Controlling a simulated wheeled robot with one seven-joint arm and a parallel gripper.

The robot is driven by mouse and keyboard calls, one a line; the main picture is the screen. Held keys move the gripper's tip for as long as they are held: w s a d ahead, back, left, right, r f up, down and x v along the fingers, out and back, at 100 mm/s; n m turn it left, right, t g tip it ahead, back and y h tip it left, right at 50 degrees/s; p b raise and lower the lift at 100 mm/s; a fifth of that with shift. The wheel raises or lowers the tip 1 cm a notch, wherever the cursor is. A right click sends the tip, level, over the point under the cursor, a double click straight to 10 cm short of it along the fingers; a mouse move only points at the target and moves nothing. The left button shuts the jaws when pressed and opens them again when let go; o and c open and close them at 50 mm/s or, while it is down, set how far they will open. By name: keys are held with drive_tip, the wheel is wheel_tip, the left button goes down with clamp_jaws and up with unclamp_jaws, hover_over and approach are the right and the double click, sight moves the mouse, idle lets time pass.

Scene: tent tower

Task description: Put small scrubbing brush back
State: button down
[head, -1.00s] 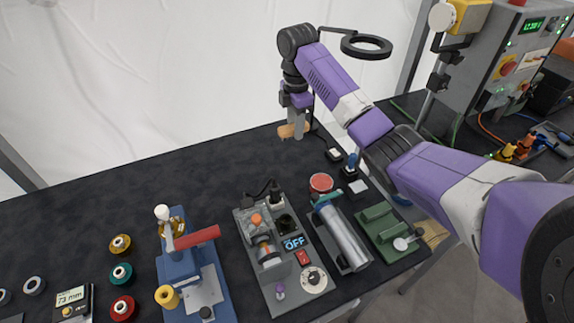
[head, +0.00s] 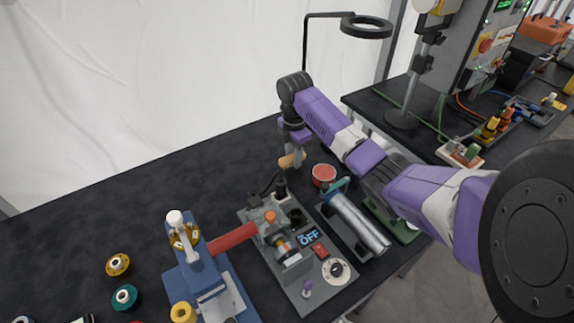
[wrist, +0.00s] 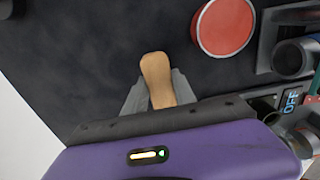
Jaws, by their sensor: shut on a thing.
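The small scrubbing brush (head: 287,162) shows as a tan, wooden-looking piece at my gripper (head: 294,158). In the wrist view its rounded tan handle (wrist: 157,72) sticks out between the two grey fingers of my gripper (wrist: 158,95). My gripper is shut on it. The bristles cannot be made out. In the head view, the brush is just left of and beyond the round red-topped tin (head: 324,174), which also shows right of the brush in the wrist view (wrist: 225,27). The brush's height above the dark table cannot be told exactly.
A grey device with an OFF display (head: 309,238), a silver cylinder on a stand (head: 360,222) and a blue press with a red handle (head: 203,270) crowd the near side. Spools (head: 119,264) lie at the left. The dark table (head: 160,190) is clear toward the back left.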

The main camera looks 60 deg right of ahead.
drive_tip(key=shift+f, duration=0.8)
drive_tip(key=shift+f+b, duration=0.15)
drive_tip(key=shift+b, duration=0.15)
drive_tip(key=c, duration=1)
unclamp_jaws()
wheel_tip(320, 180, up, 12)
drive_tip(key=shift+r+p, duration=0.2)
drive_tip(key=shift+p, duration=0.5)
